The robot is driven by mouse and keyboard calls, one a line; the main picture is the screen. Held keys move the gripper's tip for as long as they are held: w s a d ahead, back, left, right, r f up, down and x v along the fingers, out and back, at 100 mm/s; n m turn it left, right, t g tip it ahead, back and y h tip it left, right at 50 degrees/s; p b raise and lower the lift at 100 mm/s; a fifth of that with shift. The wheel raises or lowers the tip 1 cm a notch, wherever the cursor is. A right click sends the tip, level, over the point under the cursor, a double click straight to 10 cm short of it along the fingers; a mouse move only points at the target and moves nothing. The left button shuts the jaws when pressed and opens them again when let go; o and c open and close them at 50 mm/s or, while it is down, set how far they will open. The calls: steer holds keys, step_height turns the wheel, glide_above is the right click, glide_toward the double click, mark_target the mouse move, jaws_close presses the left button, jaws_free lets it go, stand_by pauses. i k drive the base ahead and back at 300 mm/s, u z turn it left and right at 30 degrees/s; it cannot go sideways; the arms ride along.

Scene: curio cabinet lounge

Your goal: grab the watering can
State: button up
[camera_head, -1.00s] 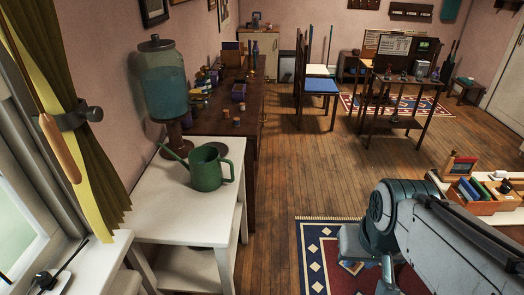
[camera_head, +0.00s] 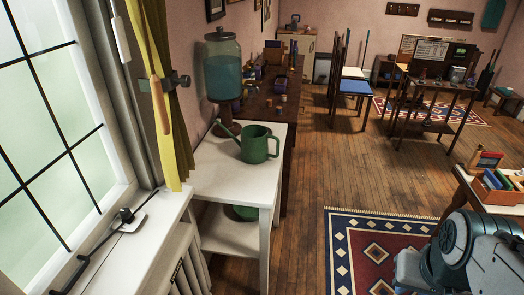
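A green watering can (camera_head: 256,145) stands upright on the white side table (camera_head: 215,180). Its spout points left and its handle is on the right. My arm shows at the lower right, well apart from the can. My gripper is not visible in the head view.
A glass drink dispenser (camera_head: 223,68) stands just behind the can. A dark wooden desk (camera_head: 292,100) with small items is beyond it. A window sill (camera_head: 140,235) lies at the left. A rug (camera_head: 345,250) covers open floor right of the table. A tray (camera_head: 496,188) of books sits at right.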

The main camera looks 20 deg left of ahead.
mark_target(254, 143)
steer(key=k, duration=0.35)
steer(key=u, duration=0.95)
steer(key=i, duration=1)
steer(key=k, duration=0.5)
steer(key=z, duration=0.45)
steer(key=i, duration=1.35)
steer(key=u, duration=0.45)
